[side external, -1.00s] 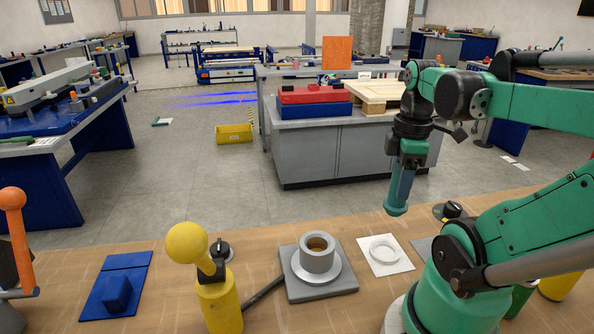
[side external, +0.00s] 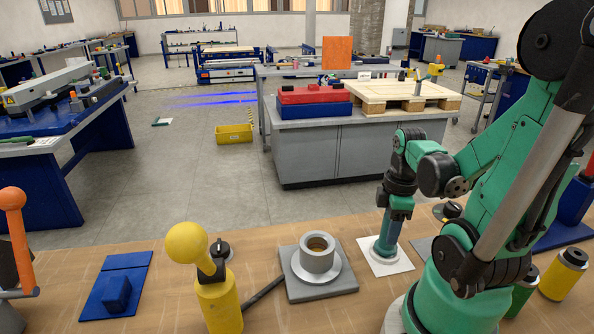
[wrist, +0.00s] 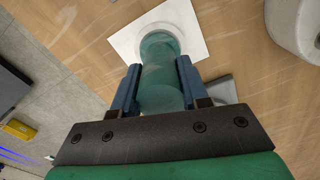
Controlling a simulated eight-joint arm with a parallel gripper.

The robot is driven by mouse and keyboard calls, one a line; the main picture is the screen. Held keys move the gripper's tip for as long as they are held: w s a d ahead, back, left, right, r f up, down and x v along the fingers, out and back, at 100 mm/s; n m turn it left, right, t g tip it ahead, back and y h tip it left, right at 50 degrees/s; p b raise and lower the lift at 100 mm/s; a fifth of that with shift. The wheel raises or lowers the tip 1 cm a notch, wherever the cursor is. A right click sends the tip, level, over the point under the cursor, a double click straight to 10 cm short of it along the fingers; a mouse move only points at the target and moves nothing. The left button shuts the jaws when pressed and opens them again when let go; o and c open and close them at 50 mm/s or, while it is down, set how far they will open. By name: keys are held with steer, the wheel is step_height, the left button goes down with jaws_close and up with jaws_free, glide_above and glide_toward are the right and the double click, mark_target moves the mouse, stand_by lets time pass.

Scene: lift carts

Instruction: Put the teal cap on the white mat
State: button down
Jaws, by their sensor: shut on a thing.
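The teal cap (wrist: 160,92) is a teal cylinder between the two blue fingers of my gripper (wrist: 158,70) in the wrist view. My gripper is shut on it. In the side view the cap (side external: 386,242) points down, slightly tilted, below my gripper (side external: 397,212). Its lower end is at the pale ring on the white mat (side external: 405,263). The mat also shows in the wrist view (wrist: 193,48), with the ring around the cap's far end. I cannot tell whether the cap touches the mat.
A grey flanged socket on a square plate (side external: 293,283) stands left of the mat. A yellow post with a ball top (side external: 218,303) and a blue plate with a block (side external: 100,307) are farther left. A black knob (side external: 452,210) and yellow canister (side external: 563,275) are to the right.

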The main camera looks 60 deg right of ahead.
steer(key=shift+f, duration=0.1)
steer(key=shift+c, duration=2.2)
jaws_free()
steer(key=shift+f, duration=0.1)
step_height(320, 180, up, 12)
steer(key=shift+w+r, duration=0.1)
steer(key=w+a+f+m+t, duration=0.2)
steer(key=w+a+m+t, duration=0.3)
steer(key=w+a, duration=0.8)
steer(key=shift+w+a+f+t, duration=0.3)
steer(key=shift+a+t, duration=0.65)
steer(key=shift+t, duration=0.15)
